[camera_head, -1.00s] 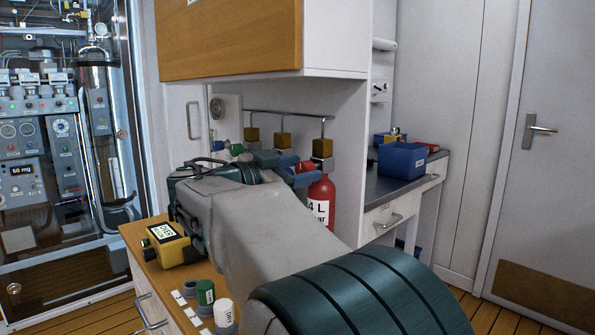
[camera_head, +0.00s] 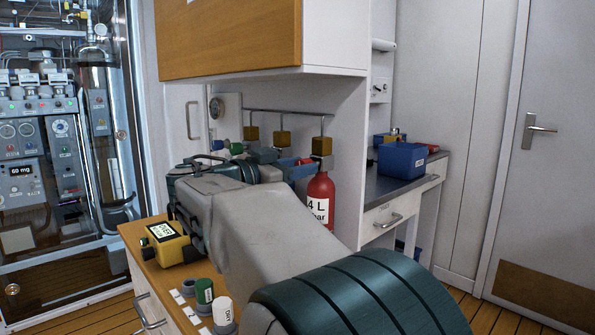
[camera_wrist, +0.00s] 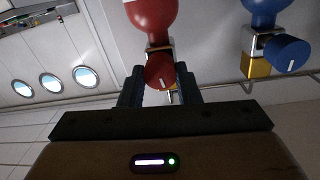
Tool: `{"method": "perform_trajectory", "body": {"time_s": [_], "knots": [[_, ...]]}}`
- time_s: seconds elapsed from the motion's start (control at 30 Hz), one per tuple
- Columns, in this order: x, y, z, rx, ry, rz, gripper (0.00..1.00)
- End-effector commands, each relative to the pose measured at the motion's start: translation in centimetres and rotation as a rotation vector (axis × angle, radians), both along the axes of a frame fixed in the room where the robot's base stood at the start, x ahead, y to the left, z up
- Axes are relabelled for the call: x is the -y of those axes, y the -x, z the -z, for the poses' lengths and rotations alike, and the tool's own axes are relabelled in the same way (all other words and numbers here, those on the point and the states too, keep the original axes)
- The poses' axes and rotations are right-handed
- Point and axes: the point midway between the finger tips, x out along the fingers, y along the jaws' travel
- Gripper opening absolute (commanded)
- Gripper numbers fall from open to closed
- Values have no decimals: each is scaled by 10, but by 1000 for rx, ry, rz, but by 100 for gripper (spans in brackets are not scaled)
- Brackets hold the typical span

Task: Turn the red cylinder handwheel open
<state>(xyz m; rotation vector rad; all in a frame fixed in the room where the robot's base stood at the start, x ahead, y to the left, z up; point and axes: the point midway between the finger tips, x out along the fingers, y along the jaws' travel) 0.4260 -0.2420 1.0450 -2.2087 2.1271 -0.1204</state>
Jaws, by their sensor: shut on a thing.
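The red cylinder (camera_head: 319,200), with a white label, stands upright at the counter's back in the head view. In the wrist view its rounded red end (camera_wrist: 152,16) hangs from the top edge. Its red handwheel (camera_wrist: 160,70), with a white mark, sits between the two dark fingers of my gripper (camera_wrist: 159,76). My gripper is shut on this handwheel, one finger on each side. In the head view my arm hides most of the grip.
A blue cylinder (camera_wrist: 263,8) with a blue handwheel (camera_wrist: 289,53) is close beside in the wrist view. A metal rail with yellow blocks (camera_head: 322,146) runs above. A yellow meter (camera_head: 168,245) and small capped jars (camera_head: 204,291) stand on the wooden counter.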

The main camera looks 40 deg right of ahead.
Motion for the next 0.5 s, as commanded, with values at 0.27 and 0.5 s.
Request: {"method": "perform_trajectory", "body": {"time_s": [0.27,0.5], "knots": [[0,-1,2,-246,20,0,7],[-1,-2,2,-475,38,-1,7]]}}
